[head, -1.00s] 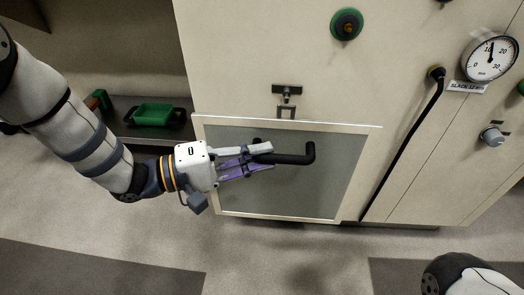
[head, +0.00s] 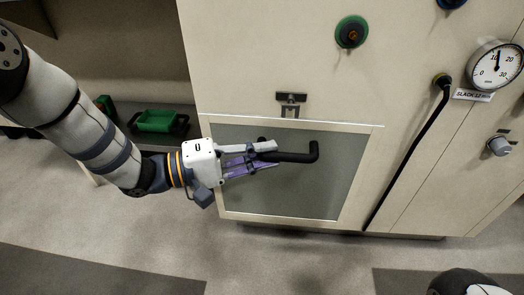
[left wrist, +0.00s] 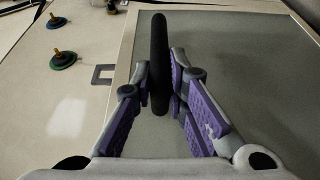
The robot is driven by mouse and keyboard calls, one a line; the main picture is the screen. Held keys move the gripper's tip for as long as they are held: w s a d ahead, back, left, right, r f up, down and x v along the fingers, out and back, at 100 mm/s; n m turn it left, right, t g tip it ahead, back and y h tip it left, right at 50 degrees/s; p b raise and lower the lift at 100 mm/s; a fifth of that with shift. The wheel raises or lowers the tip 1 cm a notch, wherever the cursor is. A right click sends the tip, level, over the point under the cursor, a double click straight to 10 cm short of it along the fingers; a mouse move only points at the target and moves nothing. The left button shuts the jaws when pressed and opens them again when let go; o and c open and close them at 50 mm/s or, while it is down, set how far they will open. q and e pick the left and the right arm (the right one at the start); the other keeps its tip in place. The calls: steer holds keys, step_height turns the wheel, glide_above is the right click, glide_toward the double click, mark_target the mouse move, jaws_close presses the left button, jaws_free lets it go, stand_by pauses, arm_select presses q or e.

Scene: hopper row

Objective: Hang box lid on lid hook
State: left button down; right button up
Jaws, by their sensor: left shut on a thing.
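The box lid (head: 230,208) is a grey panel with a cream frame, upright in front of the cream cabinet. My left gripper (head: 273,152) is shut on its black bar handle (head: 300,157); the handle also shows between the purple finger pads in the left wrist view (left wrist: 159,62). A small square loop (left wrist: 103,75) stands out from the lid's top edge. The dark lid hook (head: 291,97) is on the cabinet face just above the loop. Loop and hook overlap in the head view; I cannot tell if they are engaged. My right gripper is out of view.
A green knob (head: 351,32) sits above the hook. To the right are a round gauge (head: 496,65), a black hose (head: 415,145) and a grey knob (head: 499,145). A green bin (head: 158,121) stands in the recess at left. Floor is clear below.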

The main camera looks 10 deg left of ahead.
mark_target(264, 140)
arm_select(q)
steer(key=shift+w, duration=0.15)
steer(key=shift+w+b, duration=0.45)
steer(key=shift+w, duration=0.9)
steer(key=shift+f, duration=0.35)
steer(key=shift+r, duration=0.1)
stand_by(0.5)
steer(key=c, duration=1.5)
jaws_free()
